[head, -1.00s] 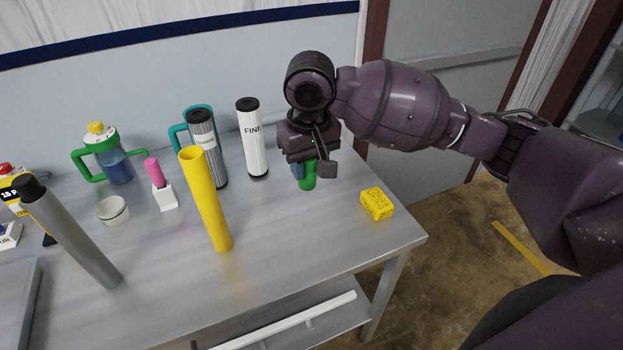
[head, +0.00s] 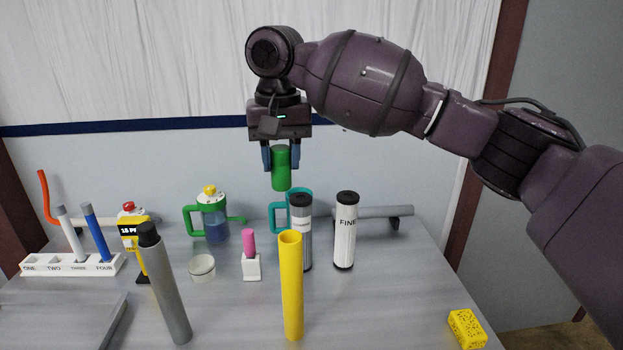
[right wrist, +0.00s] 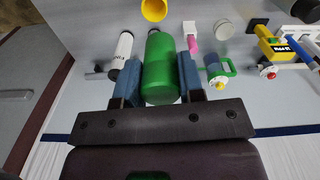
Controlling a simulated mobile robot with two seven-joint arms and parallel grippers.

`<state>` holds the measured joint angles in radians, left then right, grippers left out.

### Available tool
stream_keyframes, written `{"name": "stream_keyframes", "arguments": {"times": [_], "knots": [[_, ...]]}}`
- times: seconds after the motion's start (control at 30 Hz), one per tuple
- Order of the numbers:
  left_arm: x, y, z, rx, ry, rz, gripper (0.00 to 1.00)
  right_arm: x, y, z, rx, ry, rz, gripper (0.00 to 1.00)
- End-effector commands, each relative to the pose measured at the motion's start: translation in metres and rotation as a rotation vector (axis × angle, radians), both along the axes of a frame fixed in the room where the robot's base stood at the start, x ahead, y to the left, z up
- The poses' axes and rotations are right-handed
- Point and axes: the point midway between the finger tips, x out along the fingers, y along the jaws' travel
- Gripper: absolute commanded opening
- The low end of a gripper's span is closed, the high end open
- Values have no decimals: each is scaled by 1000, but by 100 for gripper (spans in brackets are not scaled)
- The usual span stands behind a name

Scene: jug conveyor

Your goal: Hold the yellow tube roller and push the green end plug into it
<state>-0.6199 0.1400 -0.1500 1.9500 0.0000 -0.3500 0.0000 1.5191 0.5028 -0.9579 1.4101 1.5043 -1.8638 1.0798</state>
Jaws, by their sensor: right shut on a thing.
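The yellow tube roller (head: 291,290) stands upright on the table in the head view, with its open end up. Its round yellow mouth shows at the top of the right wrist view (right wrist: 154,9). My right gripper (head: 281,160) is shut on the green end plug (head: 281,172) and holds it upright in the air. The plug is above the tube and apart from it, slightly left of it in the head view. In the right wrist view the green plug (right wrist: 160,70) sits between the two blue fingers. My left gripper is not in view.
A grey tube (head: 167,290) with a black top stands left of the yellow tube. A yellow sponge-like block (head: 467,329) lies at the right edge.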

Motion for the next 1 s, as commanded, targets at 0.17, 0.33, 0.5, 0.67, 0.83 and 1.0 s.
{"name": "stream_keyframes", "arguments": {"times": [0.17,0.33,0.5,0.67,0.83,1.0], "knots": [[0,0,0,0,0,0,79,9,-9,-13,-2,14,-75,12],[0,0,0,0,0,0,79,8,-9,-20,-3,25,-76,12],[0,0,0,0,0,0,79,8,-9,-32,-2,24,-75,12],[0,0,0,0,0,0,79,8,-10,-41,-3,23,-76,12],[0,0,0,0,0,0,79,8,-9,-42,-2,23,-75,12],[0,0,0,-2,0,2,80,8,-9,-42,-2,23,-75,12]]}}
